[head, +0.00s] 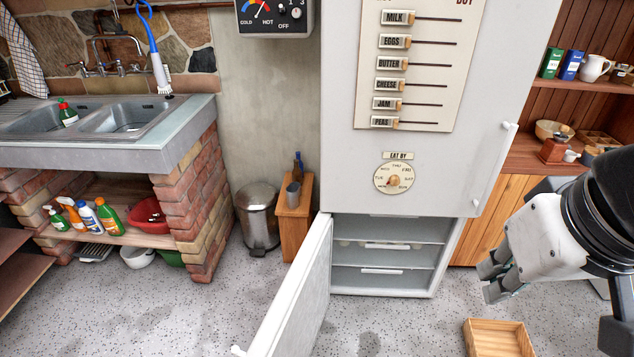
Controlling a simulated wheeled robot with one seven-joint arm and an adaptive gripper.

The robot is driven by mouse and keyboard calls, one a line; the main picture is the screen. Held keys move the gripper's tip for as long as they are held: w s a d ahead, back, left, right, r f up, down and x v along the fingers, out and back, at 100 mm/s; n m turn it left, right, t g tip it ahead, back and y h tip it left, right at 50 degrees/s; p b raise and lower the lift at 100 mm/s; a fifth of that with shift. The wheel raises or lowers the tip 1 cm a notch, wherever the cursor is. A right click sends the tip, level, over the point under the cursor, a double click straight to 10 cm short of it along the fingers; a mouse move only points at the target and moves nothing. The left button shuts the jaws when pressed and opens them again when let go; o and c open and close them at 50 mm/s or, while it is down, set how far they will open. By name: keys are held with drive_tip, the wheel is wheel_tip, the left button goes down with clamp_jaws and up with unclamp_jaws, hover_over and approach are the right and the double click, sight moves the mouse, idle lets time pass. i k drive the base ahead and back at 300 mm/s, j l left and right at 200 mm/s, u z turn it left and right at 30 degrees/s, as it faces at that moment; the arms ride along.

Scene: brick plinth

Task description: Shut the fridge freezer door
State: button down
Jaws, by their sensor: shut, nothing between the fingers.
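The white fridge freezer (345,190) stands in the middle of the head view. Its upper door is closed, with a long handle (492,168) on the right edge. The lower freezer door (297,300) is wide open, hinged on the left and swung out towards me. Its free edge is near the bottom of the view, with a bit of handle (238,350). Inside the freezer compartment (385,258) are shelves or drawers with pale handles. My gripper (488,283) is at the right, shut and empty, in front of the fridge's right side and well apart from the open door.
A wooden crate (498,340) lies on the floor below my gripper. A pedal bin (258,218) and small wooden stand (293,222) are left of the fridge. A brick-based sink unit (195,200) fills the left. Floor between door and crate is clear.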

sight(291, 326)
drive_tip(key=j+z, duration=0.3)
drive_tip(key=j, duration=0.75)
drive_tip(key=j+z, duration=0.3)
drive_tip(key=j, duration=1.4)
